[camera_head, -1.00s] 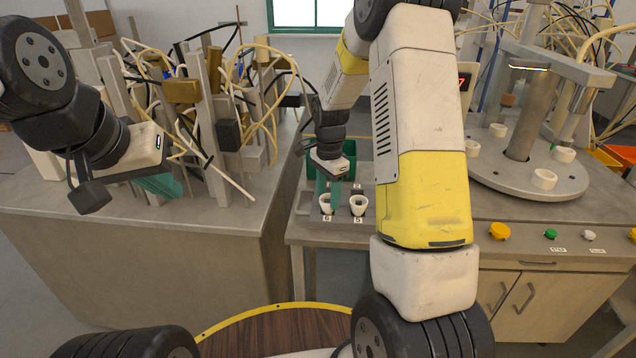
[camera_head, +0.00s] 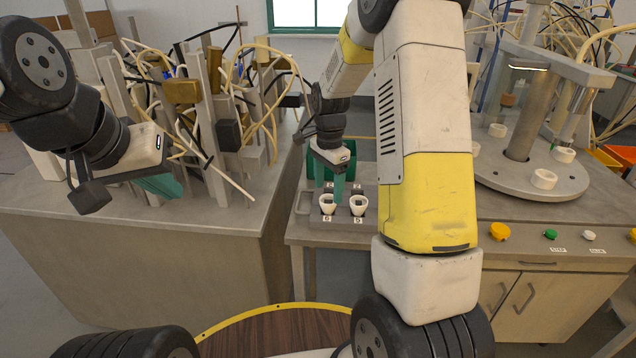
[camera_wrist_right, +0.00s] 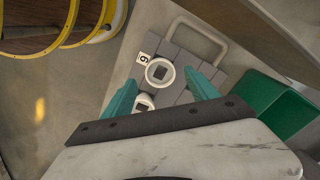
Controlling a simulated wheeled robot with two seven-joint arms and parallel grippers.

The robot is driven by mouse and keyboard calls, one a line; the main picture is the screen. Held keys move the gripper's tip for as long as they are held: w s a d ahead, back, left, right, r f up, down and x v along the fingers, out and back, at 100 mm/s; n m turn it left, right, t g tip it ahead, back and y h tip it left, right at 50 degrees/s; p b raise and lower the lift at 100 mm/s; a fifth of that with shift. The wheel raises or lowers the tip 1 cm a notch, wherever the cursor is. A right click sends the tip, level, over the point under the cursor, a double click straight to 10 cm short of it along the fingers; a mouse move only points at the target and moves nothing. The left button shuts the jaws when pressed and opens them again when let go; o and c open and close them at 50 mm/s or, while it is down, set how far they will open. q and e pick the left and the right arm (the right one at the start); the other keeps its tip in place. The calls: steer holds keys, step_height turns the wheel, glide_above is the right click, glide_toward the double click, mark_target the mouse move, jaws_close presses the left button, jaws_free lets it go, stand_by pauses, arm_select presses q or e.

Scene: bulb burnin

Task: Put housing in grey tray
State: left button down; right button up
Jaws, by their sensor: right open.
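Two white ring-shaped housings sit in the front row of the grey tray (camera_head: 343,222). One housing (camera_head: 327,204) is at the place marked 6, the other housing (camera_head: 358,205) at the place beside it. The right wrist view shows the housing by the 6 label (camera_wrist_right: 160,72) with a dark square opening, and part of the other housing (camera_wrist_right: 145,101) behind a finger. My right gripper (camera_head: 331,195) is open just above the housing at 6, its green fingers apart with nothing held. My left gripper (camera_head: 162,187) is over the left bench; its jaw gap is not clear.
A green bin (camera_head: 361,163) stands behind the tray. A round turntable (camera_head: 520,185) with several white housings is on the right bench, behind coloured buttons. Cables and posts crowd the left bench (camera_head: 100,218). A gap separates the benches.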

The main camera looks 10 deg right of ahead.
step_height(320, 180, up, 9)
steer(key=s+r+n+t+y, duration=0.1)
steer(key=s+r+n+t, duration=0.2)
steer(key=s+r+n, duration=0.5)
steer(key=s+a+r+n+t, duration=0.1)
steer(key=s+n, duration=0.2)
steer(key=s, duration=0.5)
steer(key=s+a+r+n+t+y, duration=0.1)
steer(key=s+r+n+t, duration=0.1)
steer(key=s, duration=0.6)
steer(key=shift+s+r+n, duration=0.15)
steer(key=shift+r+n, duration=0.15)
steer(key=shift+n, duration=0.2)
steer(key=shift+a, duration=0.1)
